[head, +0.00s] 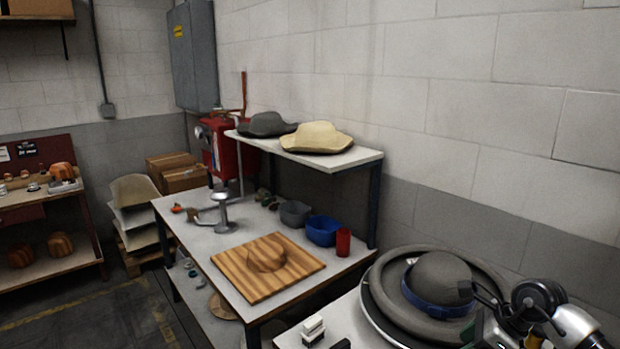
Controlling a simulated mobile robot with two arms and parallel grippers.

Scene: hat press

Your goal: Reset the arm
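My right arm comes in at the lower right corner, with black joints and a pale link. Its dark gripper (482,300) is at the right side of a grey hat (441,279) with a blue band. The hat sits on a round grey press (378,290) with a thick padded rim. My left gripper is not in view.
A white table (200,240) holds a striped wooden block (268,267), a metal stand (222,210), a blue bin (322,230) and a red cup (343,241). A raised shelf (350,157) carries two hats. The floor at left is clear.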

